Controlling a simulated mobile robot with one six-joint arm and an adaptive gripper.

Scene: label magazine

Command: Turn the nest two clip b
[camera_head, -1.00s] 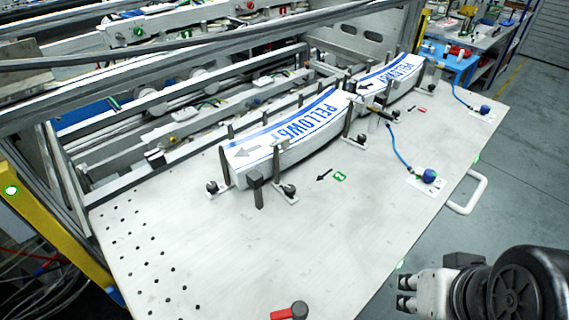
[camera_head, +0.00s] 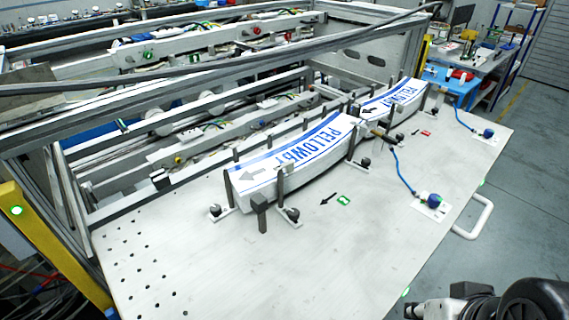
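A long white label stack with blue "PELLOWBY" lettering (camera_head: 290,155) lies in the nearer nest, beside a green floor mark (camera_head: 344,200). A second, similar stack (camera_head: 393,100) lies in the farther nest, by a red mark (camera_head: 426,133). Dark-knobbed clips stand around the nearer nest: one at its left end (camera_head: 215,211), one at its front (camera_head: 292,214), and one at its right (camera_head: 364,163). I cannot read which clip is b. My gripper (camera_head: 412,310) is at the bottom right edge, partly cut off, far from the clips; its fingers look apart and empty.
The white plate (camera_head: 270,275) is clear at its front, with holes at left. Blue hoses run to two blue knobs (camera_head: 432,200) (camera_head: 488,133). A white handle (camera_head: 478,216) juts from its right edge. Metal frame bars (camera_head: 200,85) cross behind.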

